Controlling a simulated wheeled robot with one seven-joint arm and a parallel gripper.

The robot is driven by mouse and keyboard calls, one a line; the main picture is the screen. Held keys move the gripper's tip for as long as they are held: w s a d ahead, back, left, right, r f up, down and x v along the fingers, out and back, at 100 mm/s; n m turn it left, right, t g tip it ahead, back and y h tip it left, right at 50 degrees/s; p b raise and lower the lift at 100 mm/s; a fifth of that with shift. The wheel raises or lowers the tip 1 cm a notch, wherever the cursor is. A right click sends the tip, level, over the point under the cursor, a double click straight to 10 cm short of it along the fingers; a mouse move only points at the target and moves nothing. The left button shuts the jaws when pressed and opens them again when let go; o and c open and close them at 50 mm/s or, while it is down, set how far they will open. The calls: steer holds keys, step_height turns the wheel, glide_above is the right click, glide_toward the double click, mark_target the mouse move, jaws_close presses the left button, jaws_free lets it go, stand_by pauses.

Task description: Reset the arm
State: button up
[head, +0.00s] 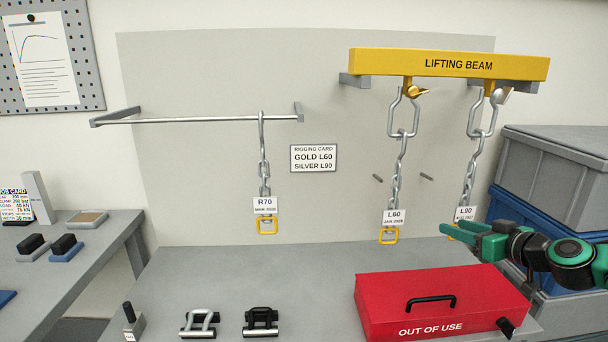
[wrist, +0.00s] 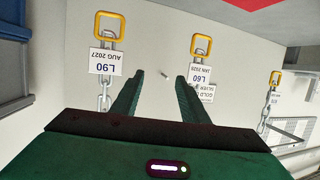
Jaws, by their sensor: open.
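My gripper (head: 474,236) is green, open and empty, at the right of the head view, in front of the lower end of the L90 chain. In the wrist view, my gripper's two fingers (wrist: 158,85) stand apart with only wall between them. The L90 chain (head: 472,122) hangs from the right of the yellow lifting beam (head: 450,65). Its tag and yellow link also show in the wrist view (wrist: 107,62). My gripper partly covers its yellow link in the head view. The L60 chain (head: 401,150) hangs from the beam's left hook.
The R70 chain (head: 264,160) hangs from a wall rail (head: 200,120). A red OUT OF USE box (head: 400,300) lies on the bench below my gripper. Two shackles (head: 200,323) (head: 261,321) are at the bench front. Stacked crates (head: 555,165) stand right. The mid-bench is clear.

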steer(key=s+a+f+g+h, duration=0.1)
steer(key=s+a+f+g, duration=0.1)
steer(key=s+f+g, duration=0.3)
steer(key=s+a+f+g, duration=0.1)
steer(key=s+a+g, duration=0.1)
steer(key=s, duration=0.4)
steer(key=s+d+m+g+h, duration=0.1)
steer(key=s+d+m+g, duration=0.1)
steer(key=s, duration=0.9)
steer(key=s+d+r+m+g+h, duration=0.1)
steer(key=s+m+g, duration=0.4)
steer(key=s, duration=0.7)
steer(key=d+m, duration=0.1)
steer(key=m, duration=0.1)
steer(key=shift+s+r+m+h, duration=0.15)
steer(key=shift+r+m+h, duration=0.15)
steer(key=shift+h, duration=0.1)
steer(key=shift+w+f, duration=0.25)
steer(key=shift+w, duration=0.35)
